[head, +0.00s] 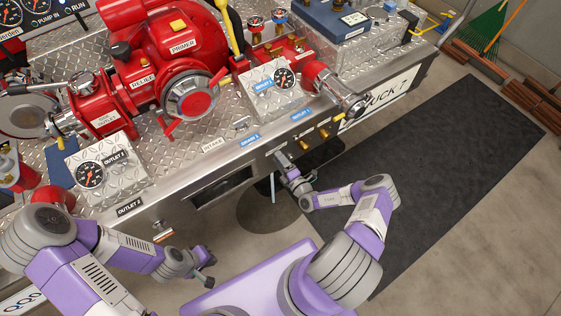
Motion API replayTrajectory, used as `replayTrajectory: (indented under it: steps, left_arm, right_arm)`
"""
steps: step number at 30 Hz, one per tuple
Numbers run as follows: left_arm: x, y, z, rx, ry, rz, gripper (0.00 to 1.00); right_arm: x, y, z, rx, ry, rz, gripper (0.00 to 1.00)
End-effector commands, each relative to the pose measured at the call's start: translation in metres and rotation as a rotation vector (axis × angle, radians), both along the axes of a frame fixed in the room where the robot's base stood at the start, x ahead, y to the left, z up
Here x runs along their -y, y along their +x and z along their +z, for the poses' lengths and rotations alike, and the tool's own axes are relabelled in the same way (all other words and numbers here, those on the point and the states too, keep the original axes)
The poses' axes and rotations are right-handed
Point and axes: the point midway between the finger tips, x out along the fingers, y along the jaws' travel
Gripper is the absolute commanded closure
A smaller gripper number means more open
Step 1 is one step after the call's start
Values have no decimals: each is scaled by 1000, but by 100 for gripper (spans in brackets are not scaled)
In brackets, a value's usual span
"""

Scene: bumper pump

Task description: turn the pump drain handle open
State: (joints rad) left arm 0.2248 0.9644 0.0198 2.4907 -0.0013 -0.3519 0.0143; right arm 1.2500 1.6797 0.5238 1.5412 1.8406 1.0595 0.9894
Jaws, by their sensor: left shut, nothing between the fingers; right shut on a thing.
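The red pump (150,75) sits on the diamond-plate deck of the truck bumper. My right gripper (280,158) is at the bumper's front face, below a blue label (250,140), with its fingers shut on a small part there. That part is mostly hidden by the fingers; it appears to be the drain handle, but its angle cannot be made out. A thin pale rod (272,187) hangs just below. My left gripper (208,268) is shut and empty, in front of the bumper at the lower left, apart from everything.
Two brass fittings (303,144) and (324,133) stick out of the front face right of my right gripper. Gauge boxes (88,173) and (262,88) stand on the deck. A dark mat (450,150) covers the floor at right. The floor before the bumper is clear.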

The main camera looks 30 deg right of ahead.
Motion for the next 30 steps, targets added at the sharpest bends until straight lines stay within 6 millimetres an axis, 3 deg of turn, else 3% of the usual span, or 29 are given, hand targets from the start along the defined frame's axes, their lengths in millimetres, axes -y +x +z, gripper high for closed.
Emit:
replayTrajectory:
  steps: [6, 7, 11, 21, 30]
  left_arm:
    - [0, 0, 0, 0, 0, 0, 100]
    - [0, 0, 0, 0, 0, 0, 100]
    - [0, 0, 0, 0, 0, 0, 100]
    - [0, 0, 1, 0, 0, 0, 100]
    - [0, 0, 9, 0, 0, 0, 100]
  right_arm:
    - [-2, -1, -2, -5, 3, 3, 60]
    - [-2, -1, -2, -5, 3, 4, 27]
    - [-2, -1, -2, -4, 3, 3, 7]
    - [0, -4, -1, -4, 3, 2, 6]
    - [3, -50, 0, -5, 5, 1, 6]
